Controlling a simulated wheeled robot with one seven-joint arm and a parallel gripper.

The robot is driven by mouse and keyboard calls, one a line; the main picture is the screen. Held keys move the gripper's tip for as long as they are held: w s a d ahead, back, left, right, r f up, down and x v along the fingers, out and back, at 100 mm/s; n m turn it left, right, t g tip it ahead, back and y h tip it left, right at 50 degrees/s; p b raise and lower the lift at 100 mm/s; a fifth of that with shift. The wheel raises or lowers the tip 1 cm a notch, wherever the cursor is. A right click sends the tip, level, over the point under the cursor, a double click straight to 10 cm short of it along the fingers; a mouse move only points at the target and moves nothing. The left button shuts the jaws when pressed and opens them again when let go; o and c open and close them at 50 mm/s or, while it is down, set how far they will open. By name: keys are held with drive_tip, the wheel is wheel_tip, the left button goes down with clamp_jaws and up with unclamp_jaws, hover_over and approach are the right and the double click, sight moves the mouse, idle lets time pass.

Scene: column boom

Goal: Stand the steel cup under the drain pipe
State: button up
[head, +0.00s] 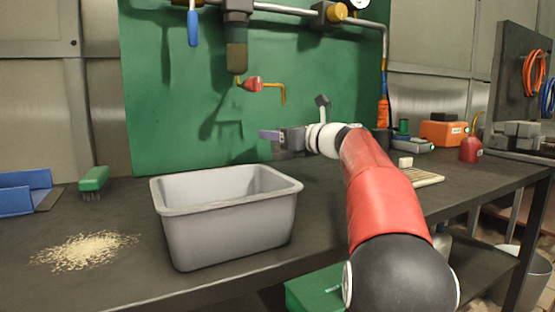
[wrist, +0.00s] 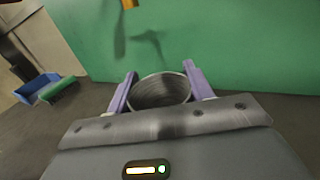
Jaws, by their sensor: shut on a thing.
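The steel cup (wrist: 160,92) shows in the wrist view as a round, open-topped metal rim between the two purple fingers. My gripper (wrist: 159,71) is shut on it. In the head view my gripper (head: 270,135) is in the air behind the grey bin, and I cannot make out the cup there. The drain pipe (head: 283,95) is a thin brass tube bent downward beside a red valve (head: 252,84), under the dark filter bowl (head: 237,57). In the head view my gripper is below the pipe's mouth and slightly to its left; the depth between them is unclear.
The grey bin (head: 226,235) stands on the dark bench, in front of my gripper. A pile of grains (head: 86,250), a green brush (head: 93,180) and a blue dustpan (head: 25,192) lie left. A green panel (head: 160,120) rises behind. An orange box (head: 443,133) stands right.

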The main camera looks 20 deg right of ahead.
sight(278, 149)
drive_tip(key=shift+f+b, duration=0.65)
drive_tip(key=shift+f, duration=1.35)
drive_tip(key=shift+f, duration=0.1)
drive_tip(key=o, duration=1)
drive_tip(key=v, duration=1.1)
drive_tip(key=shift+s+d, duration=0.2)
drive_tip(key=shift+s, duration=0.3)
